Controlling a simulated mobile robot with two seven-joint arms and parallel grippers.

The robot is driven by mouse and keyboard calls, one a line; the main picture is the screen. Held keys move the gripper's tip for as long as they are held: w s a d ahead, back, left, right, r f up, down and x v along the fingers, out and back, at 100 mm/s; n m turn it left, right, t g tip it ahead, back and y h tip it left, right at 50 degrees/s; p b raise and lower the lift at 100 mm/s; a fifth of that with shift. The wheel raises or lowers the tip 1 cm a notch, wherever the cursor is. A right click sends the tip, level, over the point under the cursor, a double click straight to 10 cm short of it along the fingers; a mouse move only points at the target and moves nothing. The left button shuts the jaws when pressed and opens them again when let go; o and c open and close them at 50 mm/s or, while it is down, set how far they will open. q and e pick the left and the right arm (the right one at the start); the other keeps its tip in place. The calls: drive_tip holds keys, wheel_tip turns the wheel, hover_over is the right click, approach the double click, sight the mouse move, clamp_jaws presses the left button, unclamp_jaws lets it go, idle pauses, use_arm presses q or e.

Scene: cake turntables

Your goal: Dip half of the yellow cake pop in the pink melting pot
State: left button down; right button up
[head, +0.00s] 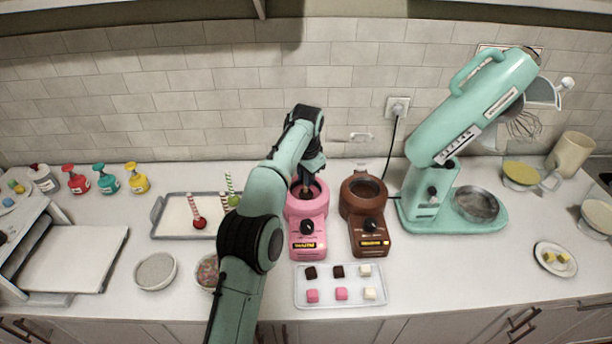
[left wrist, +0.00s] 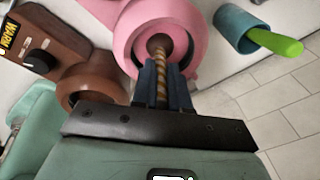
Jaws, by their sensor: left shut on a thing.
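My left gripper (head: 307,180) is over the opening of the pink melting pot (head: 307,212). In the left wrist view its fingers (left wrist: 165,85) are shut on the yellow-and-brown striped stick of the cake pop (left wrist: 161,76). The stick points down into the pink pot (left wrist: 125,40), which also fills the top middle of that view. A dark brownish round end shows at the stick's far end, inside the pot's rim. How deep it sits cannot be told. The ball is hidden in the head view. My right gripper is not in view.
A brown melting pot (head: 364,195) stands right beside the pink one. A grey tray (head: 172,235) with striped-stick cake pops lies left. A clear tray of small cubes (head: 340,304) lies in front. The teal mixer (head: 425,217) stands right. Bowls (head: 155,271) sit front left.

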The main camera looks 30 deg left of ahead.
use_arm(q)
drive_tip(key=shift+r, duration=0.1)
drive_tip(key=shift+r+p, duration=0.45)
drive_tip(key=shift+r, duration=1.15)
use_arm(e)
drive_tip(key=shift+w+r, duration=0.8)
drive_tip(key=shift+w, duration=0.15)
